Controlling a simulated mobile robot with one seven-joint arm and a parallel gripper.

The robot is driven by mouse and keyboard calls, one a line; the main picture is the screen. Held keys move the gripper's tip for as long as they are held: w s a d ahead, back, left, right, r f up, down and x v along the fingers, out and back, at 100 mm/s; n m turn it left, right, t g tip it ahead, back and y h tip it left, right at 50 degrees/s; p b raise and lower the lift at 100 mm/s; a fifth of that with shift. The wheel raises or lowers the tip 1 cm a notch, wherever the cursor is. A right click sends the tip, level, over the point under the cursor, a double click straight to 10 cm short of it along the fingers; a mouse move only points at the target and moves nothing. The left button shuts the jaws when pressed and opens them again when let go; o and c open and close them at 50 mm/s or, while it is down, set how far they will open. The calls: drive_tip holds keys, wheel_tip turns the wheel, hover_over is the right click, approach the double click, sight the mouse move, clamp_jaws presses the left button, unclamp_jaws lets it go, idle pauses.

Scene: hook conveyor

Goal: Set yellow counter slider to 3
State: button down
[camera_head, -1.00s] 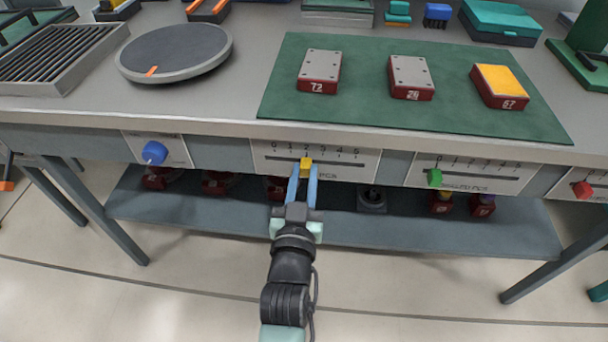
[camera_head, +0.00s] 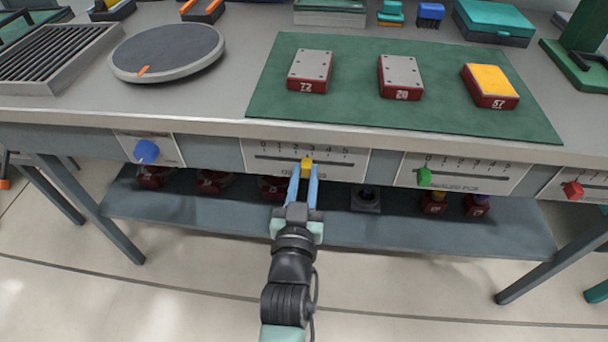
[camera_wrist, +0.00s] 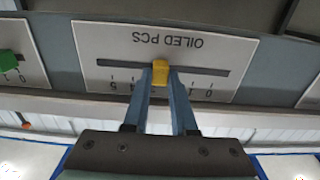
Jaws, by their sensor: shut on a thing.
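The yellow slider (camera_head: 307,163) sits on the horizontal slot of a white scale panel (camera_head: 265,148) on the bench front, numbered 0 to 5. In the head view it stands just below the 3, perhaps slightly towards the 2; I cannot tell if it is exact. My gripper (camera_head: 305,176) reaches up from below, its blue fingers closed on the slider. In the wrist view the panel (camera_wrist: 90,38) is upside down and labelled OILED PCS; the slider (camera_wrist: 160,70) shows between the fingertips (camera_wrist: 162,80), and the fingers hide the nearby numbers.
A blue knob (camera_head: 147,152) is to the left. A green slider (camera_head: 425,177) and a red slider (camera_head: 573,190) are on panels to the right. A lower shelf (camera_head: 330,222) with several parts runs beneath. Blocks lie on the green mat (camera_head: 345,93) above.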

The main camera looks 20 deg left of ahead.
drive_tip(key=shift+w+d, duration=0.15)
drive_tip(key=shift+d, duration=0.45)
drive_tip(key=shift+a, duration=0.1)
drive_tip(key=c, duration=1.2)
unclamp_jaws()
drive_tip(key=shift+a, duration=0.1)
drive_tip(key=o, duration=0.5)
drive_tip(key=p+v, duration=0.2)
drive_tip(key=v, duration=1.1)
